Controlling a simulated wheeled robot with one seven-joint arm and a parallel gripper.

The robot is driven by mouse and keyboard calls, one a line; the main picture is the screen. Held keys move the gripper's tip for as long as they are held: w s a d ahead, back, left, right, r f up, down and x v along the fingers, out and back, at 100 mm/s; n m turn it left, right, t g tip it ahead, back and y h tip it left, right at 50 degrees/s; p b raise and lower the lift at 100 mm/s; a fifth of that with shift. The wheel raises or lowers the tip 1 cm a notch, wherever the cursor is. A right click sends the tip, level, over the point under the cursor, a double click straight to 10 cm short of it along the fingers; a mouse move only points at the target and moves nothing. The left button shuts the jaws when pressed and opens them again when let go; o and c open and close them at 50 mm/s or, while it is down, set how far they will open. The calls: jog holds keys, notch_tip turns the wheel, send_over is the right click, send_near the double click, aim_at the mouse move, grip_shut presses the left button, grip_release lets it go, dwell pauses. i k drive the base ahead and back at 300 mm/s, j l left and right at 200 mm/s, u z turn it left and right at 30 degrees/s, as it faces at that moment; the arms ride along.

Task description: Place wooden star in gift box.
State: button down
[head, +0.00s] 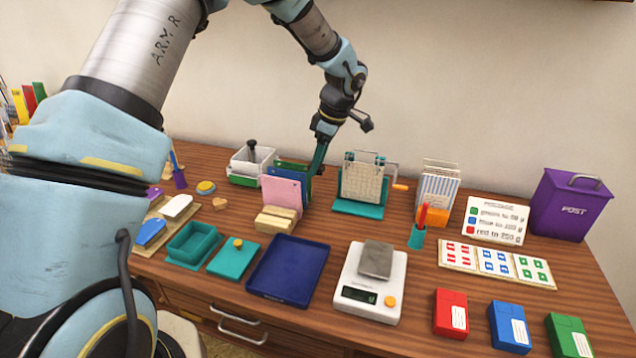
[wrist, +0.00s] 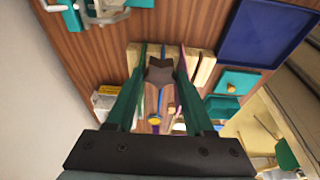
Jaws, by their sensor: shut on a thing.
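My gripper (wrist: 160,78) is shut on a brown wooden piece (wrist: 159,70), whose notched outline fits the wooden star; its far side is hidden. In the head view my gripper (head: 317,168) is above the table behind the upright cards, and the held piece cannot be made out there. An open teal box (head: 193,243), which looks like the gift box, stands at the left front of the table. Its inside looks empty. A flat teal lid (head: 233,258) with a yellow knob lies to its right. The box also shows in the wrist view (wrist: 220,106), to the right of my gripper.
A wooden rack (head: 275,219) with upright pink (head: 282,192) and dark cards stands close to my gripper. A blue tray (head: 289,270) and a scale (head: 370,285) are in front. A white box (head: 250,165) and a teal-based calendar stand (head: 361,185) flank my gripper.

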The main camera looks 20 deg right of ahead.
aim_at(194, 242)
jog(key=j, duration=1.65)
